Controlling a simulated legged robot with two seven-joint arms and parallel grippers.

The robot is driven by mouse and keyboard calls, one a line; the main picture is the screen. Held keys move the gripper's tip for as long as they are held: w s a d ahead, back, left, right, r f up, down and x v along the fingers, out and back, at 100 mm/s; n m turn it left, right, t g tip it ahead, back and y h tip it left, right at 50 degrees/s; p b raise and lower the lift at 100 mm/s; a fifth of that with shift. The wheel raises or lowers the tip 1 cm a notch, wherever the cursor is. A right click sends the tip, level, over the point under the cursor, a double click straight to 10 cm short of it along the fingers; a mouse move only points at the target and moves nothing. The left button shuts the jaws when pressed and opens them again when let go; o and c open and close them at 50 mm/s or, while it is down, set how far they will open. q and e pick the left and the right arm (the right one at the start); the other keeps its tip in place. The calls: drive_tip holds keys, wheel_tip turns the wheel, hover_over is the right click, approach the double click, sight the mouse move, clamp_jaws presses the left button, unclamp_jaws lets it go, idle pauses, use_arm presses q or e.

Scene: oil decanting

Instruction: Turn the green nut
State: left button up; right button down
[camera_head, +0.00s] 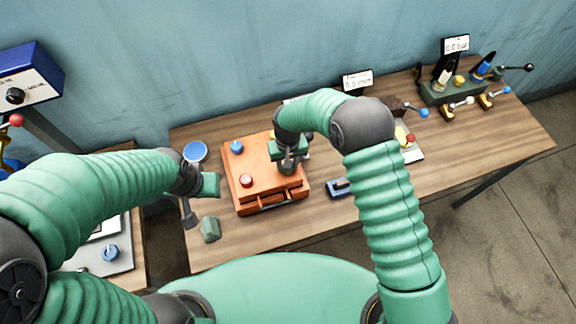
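I cannot make out a green nut with certainty. The orange box (244,172) on the table has a blue knob (236,146), a red knob (246,181) and a latch-like front edge. My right gripper (287,168) points down over the right part of the box and hides what lies beneath it; its fingers are too small to read. My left gripper (196,205) hangs left of the box, apart from it, near the table's left edge. A small grey-green block (210,229) shows just below it; I cannot tell whether it is a loose part or a fingertip.
A blue round lid (195,152) lies behind the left gripper. A small dark blue device (340,188) sits right of the box. Valves with levers on a green base (453,92) stand at the far right. The wooden table (460,150) has bare room at the right.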

drive_tip(key=n, duration=0.1)
drive_tip(key=n+b, duration=0.1)
drive_tip(key=n, duration=0.1)
drive_tip(key=shift+s+f+n+b, duration=0.25)
drive_tip(key=shift+n+b, duration=0.05)
drive_tip(key=n+b, duration=0.1)
drive_tip(key=n, duration=0.3)
drive_tip(key=shift+r+n, duration=0.1)
drive_tip(key=shift+n, duration=0.2)
drive_tip(key=n+b, duration=0.1)
drive_tip(key=n, duration=0.3)
drive_tip(key=shift+w+r+n, duration=0.1)
drive_tip(key=shift+r+n, duration=0.05)
drive_tip(key=shift+n, duration=1.95)
drive_tip(key=c, duration=1.1)
unclamp_jaws()
drive_tip(key=shift+o, duration=1)
drive_tip(key=shift+d, duration=0.1)
